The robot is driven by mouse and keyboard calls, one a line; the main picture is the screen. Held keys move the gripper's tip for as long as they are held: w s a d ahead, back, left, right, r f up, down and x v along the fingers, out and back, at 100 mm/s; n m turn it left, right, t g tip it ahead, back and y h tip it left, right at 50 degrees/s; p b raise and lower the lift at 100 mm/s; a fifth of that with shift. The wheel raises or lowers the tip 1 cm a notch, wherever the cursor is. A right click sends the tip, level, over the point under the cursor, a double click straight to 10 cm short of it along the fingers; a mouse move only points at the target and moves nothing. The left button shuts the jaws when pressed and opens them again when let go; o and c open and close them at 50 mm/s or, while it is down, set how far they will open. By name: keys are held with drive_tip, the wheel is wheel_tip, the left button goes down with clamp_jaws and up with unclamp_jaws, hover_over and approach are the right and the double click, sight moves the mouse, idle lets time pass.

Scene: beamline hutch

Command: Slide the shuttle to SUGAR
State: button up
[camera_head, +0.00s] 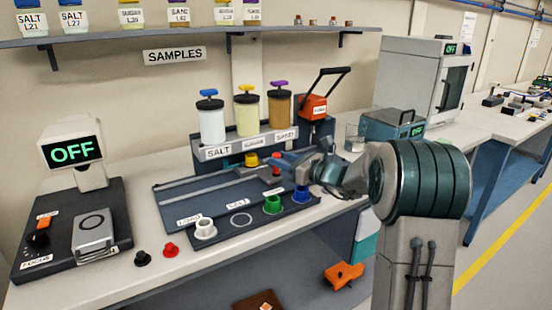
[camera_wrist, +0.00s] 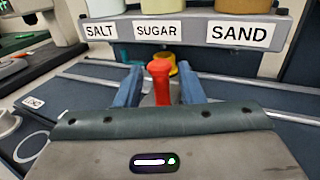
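The shuttle, with a red knob (camera_wrist: 160,80) on its near side, sits on the rail (camera_head: 205,187) of the dark track plate. A yellow cup (camera_head: 251,159) is at the shuttle, just behind the knob; it also shows in the wrist view (camera_wrist: 172,63). In the wrist view the cup and knob appear in front of the SUGAR label (camera_wrist: 157,31), slightly to its right. My gripper (camera_wrist: 160,92) has its blue fingers on either side of the knob, with small gaps visible, so it looks open. The fingers partly hide the shuttle body.
Three hoppers stand behind the track above the SALT (camera_wrist: 101,32) and SAND (camera_wrist: 239,34) labels. In front are a white cup (camera_head: 205,229), an empty ring, a green cup (camera_head: 272,205) and a blue cup (camera_head: 301,195). An OFF display (camera_head: 72,151) stands left.

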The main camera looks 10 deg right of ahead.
drive_tip(key=v, duration=1.1)
drive_tip(key=shift+s+d+p, duration=0.15)
drive_tip(key=shift+p, duration=0.15)
drive_tip(key=shift+r, duration=0.1)
drive_tip(key=s+a+r+n+g+h+p, duration=0.3)
drive_tip(key=s+a+n+g+p, duration=0.55)
drive_tip(key=s+a+n, duration=0.5)
drive_tip(key=s+d+r+n+h+p, duration=0.1)
drive_tip(key=s+d+n+h+p, duration=0.2)
drive_tip(key=s+n+h, duration=0.2)
drive_tip(key=s+d+r+n+g+h+p, duration=0.1)
drive_tip(key=s+d+n+h+p, duration=0.3)
drive_tip(key=s+n, duration=0.4)
drive_tip(key=s+r, duration=0.1)
drive_tip(key=s, duration=0.3)
drive_tip(key=shift+s+r+h, duration=0.2)
drive_tip(key=shift+r+h, duration=0.05)
drive_tip(key=shift+h, duration=0.15)
drive_tip(key=shift+g, duration=0.25)
